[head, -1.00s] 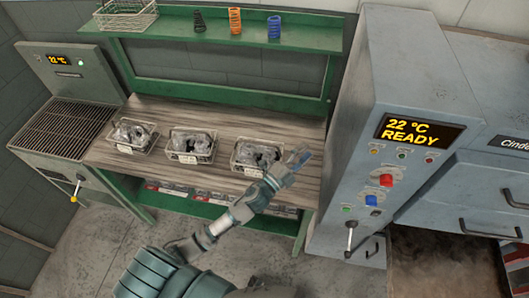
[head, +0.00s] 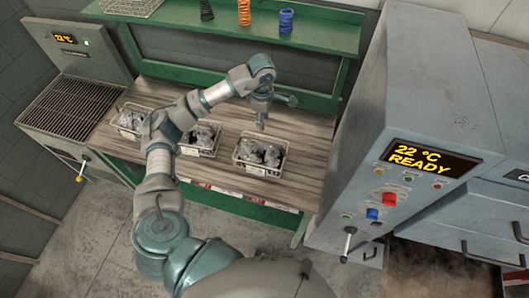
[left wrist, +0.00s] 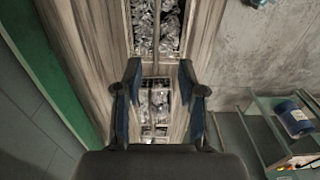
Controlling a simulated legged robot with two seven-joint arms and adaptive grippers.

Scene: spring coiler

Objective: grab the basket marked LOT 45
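Three wire baskets with dark metal parts stand in a row on the wooden bench top: the left basket (head: 127,133), the middle basket (head: 192,151) and the right basket (head: 254,169). Each seems to have a small pale tag, too small to read, so I cannot tell which is LOT 45. My left gripper (head: 276,111) is open and empty, above and behind the right basket. In the left wrist view, the left gripper (left wrist: 160,88) has its fingers spread, with the baskets in a line beyond and between them. My right gripper is not in view.
A green shelf (head: 200,23) above the bench holds coil springs and an empty wire basket (head: 132,7). A grey cabinet reading 22 °C READY (head: 428,158) rises close to the bench's right end. A grated unit (head: 72,108) stands at the left.

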